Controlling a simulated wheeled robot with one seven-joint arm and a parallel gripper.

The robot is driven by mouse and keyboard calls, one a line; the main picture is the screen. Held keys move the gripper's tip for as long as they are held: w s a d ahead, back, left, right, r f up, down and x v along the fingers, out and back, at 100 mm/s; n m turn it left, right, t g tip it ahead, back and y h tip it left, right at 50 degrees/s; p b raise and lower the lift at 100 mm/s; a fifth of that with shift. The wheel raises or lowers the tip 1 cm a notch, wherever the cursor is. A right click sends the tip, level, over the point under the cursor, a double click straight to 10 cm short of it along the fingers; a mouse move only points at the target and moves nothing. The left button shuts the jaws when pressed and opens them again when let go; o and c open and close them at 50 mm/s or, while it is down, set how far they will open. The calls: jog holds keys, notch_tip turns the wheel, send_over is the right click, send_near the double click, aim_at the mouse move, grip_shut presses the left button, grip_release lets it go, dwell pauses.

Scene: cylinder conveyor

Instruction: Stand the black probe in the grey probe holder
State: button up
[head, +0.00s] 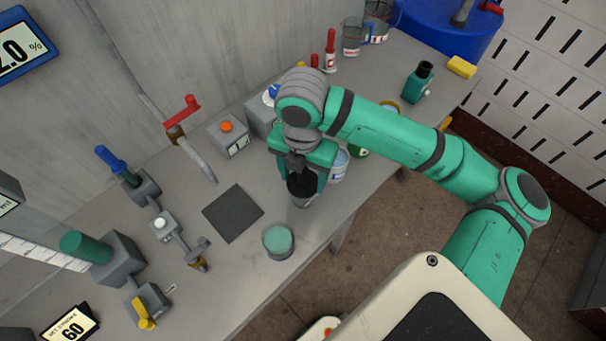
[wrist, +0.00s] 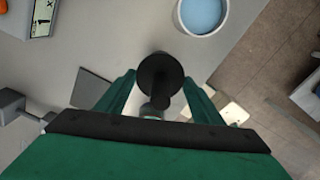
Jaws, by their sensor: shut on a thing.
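The black probe (wrist: 160,75) is between my gripper's two green fingers in the wrist view, its round end facing the camera and a thinner dark part below it. My gripper (wrist: 162,88) is shut on it. In the head view, my gripper (head: 302,182) points down near the table's front edge, with the black probe (head: 301,188) between its fingers. A grey cup-like piece, apparently the grey probe holder (head: 301,203), shows directly below the black part. The probe's lower end is hidden, so I cannot tell whether it is inside the holder.
A dark square mat (head: 233,213) lies to the left. A jar with teal contents (head: 278,241) stands close by near the front edge. A white bucket with blue liquid (wrist: 203,14) is just beside my gripper. Valves and pipes fill the left side.

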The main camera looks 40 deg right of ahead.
jog(key=o, duration=1.3)
notch_tip(320, 180, up, 11)
jog(key=shift+f, duration=0.1)
